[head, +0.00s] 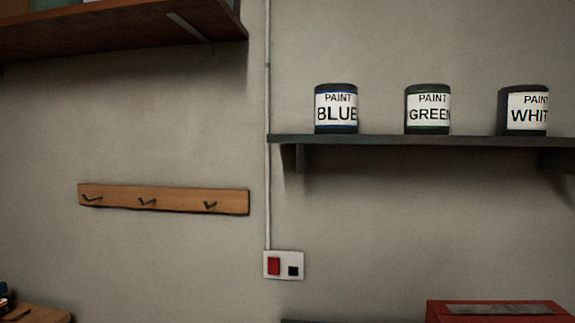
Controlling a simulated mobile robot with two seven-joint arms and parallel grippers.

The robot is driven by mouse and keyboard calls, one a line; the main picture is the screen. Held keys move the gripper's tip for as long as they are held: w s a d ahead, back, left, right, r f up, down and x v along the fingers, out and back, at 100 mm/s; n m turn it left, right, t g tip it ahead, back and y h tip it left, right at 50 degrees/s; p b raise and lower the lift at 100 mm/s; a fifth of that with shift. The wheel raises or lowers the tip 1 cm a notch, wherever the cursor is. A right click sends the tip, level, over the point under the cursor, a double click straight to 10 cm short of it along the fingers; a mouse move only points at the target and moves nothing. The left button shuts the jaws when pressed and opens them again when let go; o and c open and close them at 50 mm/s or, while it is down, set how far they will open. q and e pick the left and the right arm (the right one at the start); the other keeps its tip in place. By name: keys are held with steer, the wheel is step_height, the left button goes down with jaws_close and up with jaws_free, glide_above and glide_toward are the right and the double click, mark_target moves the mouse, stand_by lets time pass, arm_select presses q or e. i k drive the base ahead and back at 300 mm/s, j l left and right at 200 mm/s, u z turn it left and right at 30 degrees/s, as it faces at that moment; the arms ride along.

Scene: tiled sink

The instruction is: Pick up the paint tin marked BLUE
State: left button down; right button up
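The paint tin marked BLUE (336,109) stands upright on a dark wall shelf (385,140). It is dark, with a white label and thin blue edging, and is the leftmost of three tins there. The tin marked GREEN (428,109) stands to its right with a clear gap between them. A tin whose label reads PAINT WHIT (523,111), its last part out of sight, stands further right. Neither of my grippers shows in the head view.
A wooden shelf (110,32) hangs at the upper left. A wooden hook rail (163,199) and a socket plate with a red switch (284,265) are on the wall. A red box (495,312) shows at the lower right. The space above the tins is clear.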

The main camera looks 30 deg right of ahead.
mark_target(336, 103)
steer(key=k+z, duration=0.45)
steer(key=k+l+z, duration=0.2)
steer(key=z, duration=0.2)
steer(key=k+l+z, duration=0.3)
steer(key=z, duration=0.15)
steer(key=k, duration=0.1)
